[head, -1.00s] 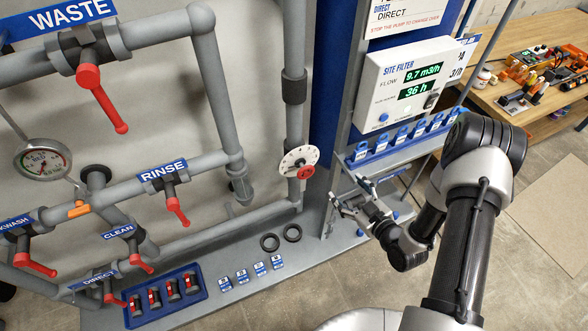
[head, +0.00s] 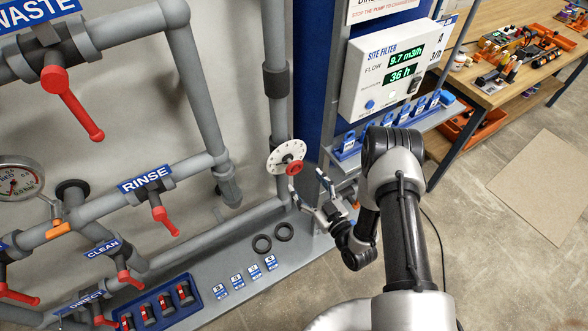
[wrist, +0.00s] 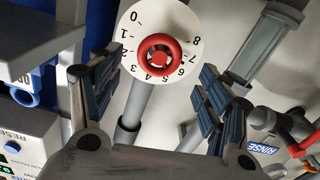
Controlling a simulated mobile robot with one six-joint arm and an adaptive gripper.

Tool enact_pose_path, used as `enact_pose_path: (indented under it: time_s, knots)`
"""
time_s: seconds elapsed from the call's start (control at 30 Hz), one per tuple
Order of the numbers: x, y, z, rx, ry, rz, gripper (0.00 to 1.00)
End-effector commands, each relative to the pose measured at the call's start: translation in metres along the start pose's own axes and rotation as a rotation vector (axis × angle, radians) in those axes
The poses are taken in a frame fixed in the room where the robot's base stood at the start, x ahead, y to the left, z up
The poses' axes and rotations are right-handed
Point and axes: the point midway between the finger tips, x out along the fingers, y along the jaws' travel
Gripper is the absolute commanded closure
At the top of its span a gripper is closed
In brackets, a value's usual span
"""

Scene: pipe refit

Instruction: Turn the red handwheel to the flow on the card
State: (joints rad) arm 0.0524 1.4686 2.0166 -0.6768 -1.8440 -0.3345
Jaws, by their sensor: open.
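The red handwheel (head: 294,168) sits in front of a white numbered dial (head: 283,155) on the grey vertical pipe. In the wrist view the red handwheel (wrist: 159,56) shows between and beyond my fingertips, on the white dial (wrist: 135,25) with numbers from 0 to 8. My gripper (head: 315,192) is open and empty, just right of and below the handwheel in the head view, apart from it. The site filter panel (head: 392,72) reads a flow of 9.7 m3/h and 36 h. The card above it (head: 385,10) is cut off, and I cannot read a target flow.
Red-levered valves, such as the RINSE lever (head: 165,220), stand to the left. Blue tagged clips (head: 395,125) line the shelf below the panel. Two black rings (head: 273,238) lie on the base plate. A wooden workbench (head: 500,90) is at right.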

Motion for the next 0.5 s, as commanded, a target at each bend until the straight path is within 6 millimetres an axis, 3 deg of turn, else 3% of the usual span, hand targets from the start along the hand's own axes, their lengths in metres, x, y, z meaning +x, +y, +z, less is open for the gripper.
enact_pose_path:
  time_s: [0.2, 0.5]
  knots:
    - [0.046, 0.0, 0.001, -0.004, 0.003, -0.002, 0.29]
    - [0.078, 0.0, 0.0, -0.001, 0.0, 0.001, 0.29]
